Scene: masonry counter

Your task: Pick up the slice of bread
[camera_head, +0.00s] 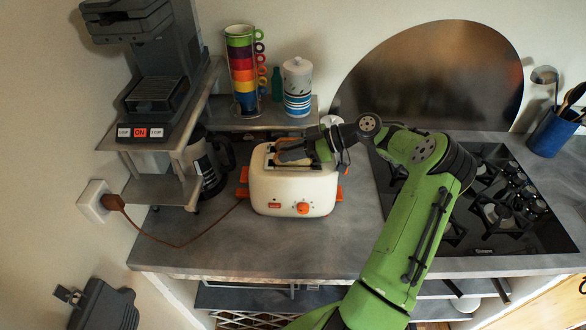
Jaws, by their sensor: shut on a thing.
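My gripper (292,151) is at the top of a cream toaster (285,190) on the counter. The slice of bread (282,160) shows as a small tan strip at the toaster's slot, beside the gripper's dark fingers. The fingers are shut on the slice. The fingers and wrist hide much of the slice, and I cannot tell how far it sits in the slot.
A coffee machine (155,90) stands on a shelf at the left. Stacked colored cups (242,72) and a striped canister (298,90) stand behind the toaster. A gas hob (500,205) is at the right. The counter (230,250) is clear in front, except for the toaster's cord.

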